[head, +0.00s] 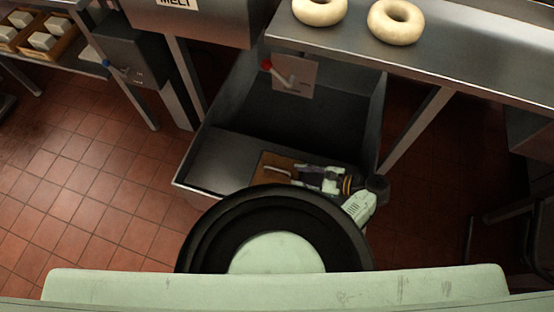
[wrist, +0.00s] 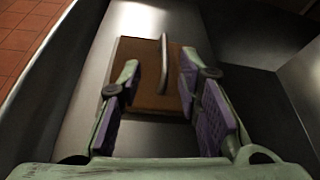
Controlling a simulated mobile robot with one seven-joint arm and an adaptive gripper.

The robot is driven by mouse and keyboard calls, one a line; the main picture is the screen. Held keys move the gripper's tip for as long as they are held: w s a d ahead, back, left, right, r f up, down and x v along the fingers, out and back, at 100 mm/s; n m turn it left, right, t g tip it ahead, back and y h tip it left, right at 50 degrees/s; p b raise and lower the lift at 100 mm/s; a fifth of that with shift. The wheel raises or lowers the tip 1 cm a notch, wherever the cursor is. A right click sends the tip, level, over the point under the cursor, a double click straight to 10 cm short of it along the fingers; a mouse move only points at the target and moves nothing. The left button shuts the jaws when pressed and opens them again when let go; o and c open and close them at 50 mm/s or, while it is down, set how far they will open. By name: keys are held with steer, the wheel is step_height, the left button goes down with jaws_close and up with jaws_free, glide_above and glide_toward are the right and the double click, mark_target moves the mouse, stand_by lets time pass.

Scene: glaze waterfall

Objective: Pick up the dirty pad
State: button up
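The dirty pad (head: 268,160) is a brown square plate with a thin metal handle, lying on a grey metal surface inside the trough. In the wrist view the brown pad (wrist: 137,52) lies straight ahead, and its upright handle (wrist: 164,62) shows between my fingertips. My gripper (head: 299,177) is at the right side of the pad in the head view. In the wrist view my gripper (wrist: 160,82) is open, with a purple-padded finger on each side and clear gaps to the handle. Part of the pad is hidden behind the fingers.
The metal trough (head: 222,124) has raised walls around the pad and a deeper dark section behind. A red-knobbed lever (head: 283,76) sits at its back. A steel counter (head: 460,62) with two pale doughnuts (head: 396,22) stands at the upper right.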

mark_target(277, 169)
steer(key=x, duration=0.4)
steer(key=shift+w+a, duration=0.15)
steer(key=shift+w, duration=0.05)
steer(key=p+x, duration=0.1)
steer(key=x, duration=0.5)
steer(key=shift+w+f, duration=0.25)
jaws_close()
